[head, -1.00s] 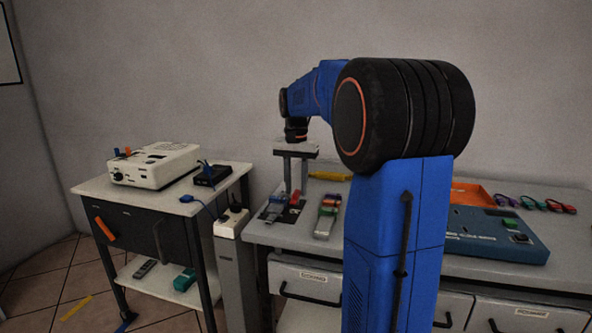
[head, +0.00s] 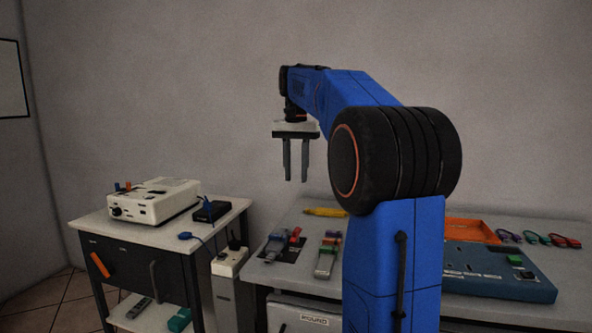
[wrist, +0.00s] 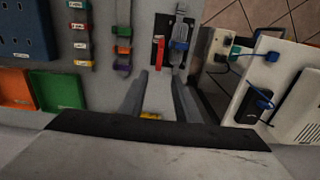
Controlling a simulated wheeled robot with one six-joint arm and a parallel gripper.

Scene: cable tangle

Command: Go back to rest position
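My gripper (head: 295,160) hangs high above the left end of the grey workbench, fingers pointing down. Its two fingers are apart, with nothing between them. In the wrist view the fingers (wrist: 157,97) also stand apart over bare bench top, and a small piece of a yellow object (wrist: 150,115) shows low between them, on the surface below. My blue arm reaches up and left from its large black joint.
The workbench (head: 262,270) holds a dark mat with grey and red items (head: 284,247), a coloured clip strip (head: 327,255), a yellow tool (head: 325,212), an orange tray (head: 465,230) and a blue panel (head: 500,270). A cart (head: 90,228) with a white device (head: 155,201) stands left. Air around my gripper is clear.

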